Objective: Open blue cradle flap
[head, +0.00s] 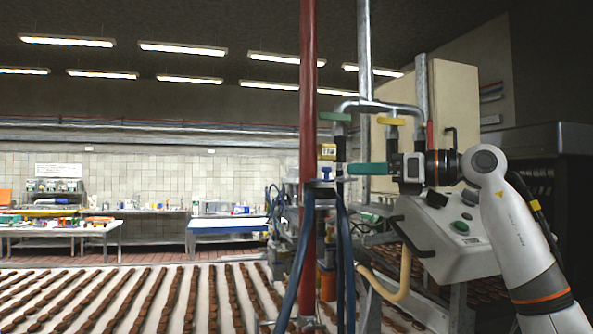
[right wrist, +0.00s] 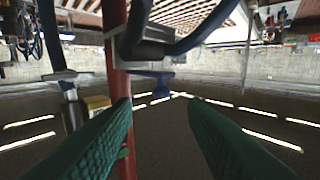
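The small blue flap (head: 326,173) is on the cradle by the red post, at the top of the dark blue hoses. In the right wrist view, which is upside down, the flap (right wrist: 155,80) lies just beyond and between my fingertips. My right gripper (head: 350,169) reaches in from the right with its green fingers pointing left at the flap. In the right wrist view, the fingers of this gripper (right wrist: 160,102) are apart with nothing between them. I cannot tell the small gap to the flap exactly. My left gripper is not in view.
The red post (head: 308,90) stands close to the fingertips. Dark blue hoses (head: 297,265) hang below the flap. Grey pipes with green (head: 335,116) and yellow (head: 391,121) handles are above my gripper. A control box (head: 445,235) stands below my right arm. A conveyor of chocolate bars (head: 150,300) fills the front.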

